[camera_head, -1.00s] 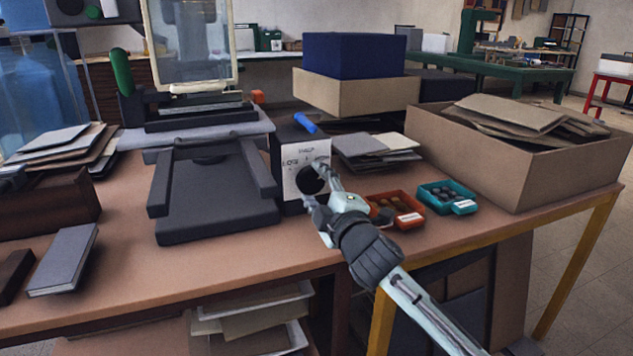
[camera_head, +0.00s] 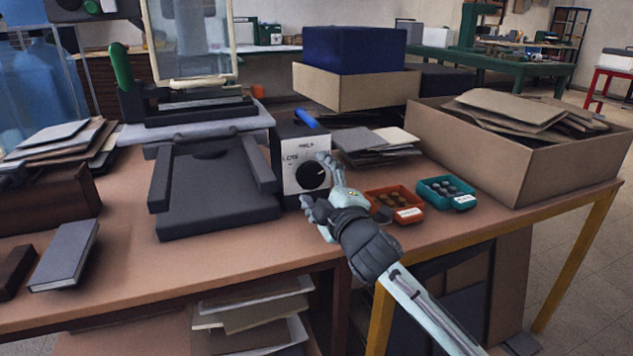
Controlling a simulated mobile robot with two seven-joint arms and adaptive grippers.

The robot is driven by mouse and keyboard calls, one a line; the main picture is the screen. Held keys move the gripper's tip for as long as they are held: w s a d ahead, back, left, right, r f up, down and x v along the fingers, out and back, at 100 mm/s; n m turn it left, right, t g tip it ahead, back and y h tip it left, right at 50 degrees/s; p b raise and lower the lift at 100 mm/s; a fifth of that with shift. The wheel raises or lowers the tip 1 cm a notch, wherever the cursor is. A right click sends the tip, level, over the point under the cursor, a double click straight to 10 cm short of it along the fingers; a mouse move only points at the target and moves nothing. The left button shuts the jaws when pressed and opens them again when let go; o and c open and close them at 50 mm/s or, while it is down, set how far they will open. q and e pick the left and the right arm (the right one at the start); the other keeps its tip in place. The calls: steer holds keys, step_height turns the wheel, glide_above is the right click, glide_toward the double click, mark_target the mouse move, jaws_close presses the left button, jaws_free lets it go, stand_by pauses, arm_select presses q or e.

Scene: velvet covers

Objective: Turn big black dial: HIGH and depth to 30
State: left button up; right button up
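The big black dial (camera_head: 310,176) is on the white front panel (camera_head: 292,160) of a dark control box beside the press. Small printed marks stand around the dial, but they are too blurred to read surely. A light pointer line shows on the dial's right part. My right gripper (camera_head: 316,180) is just in front of the panel, its two fingers spread, one at the dial's upper right and one below it. I cannot tell whether either finger touches the dial. A blue handle (camera_head: 305,119) lies on top of the box. My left gripper is not in view.
The dark press (camera_head: 212,185) stands left of the box. An orange bin (camera_head: 396,204) and a teal bin (camera_head: 446,193) with small round pieces sit to the right. A big cardboard box (camera_head: 510,160) fills the table's right end.

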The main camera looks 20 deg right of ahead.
steer(key=s, duration=1.2)
steer(key=shift+d, duration=0.2)
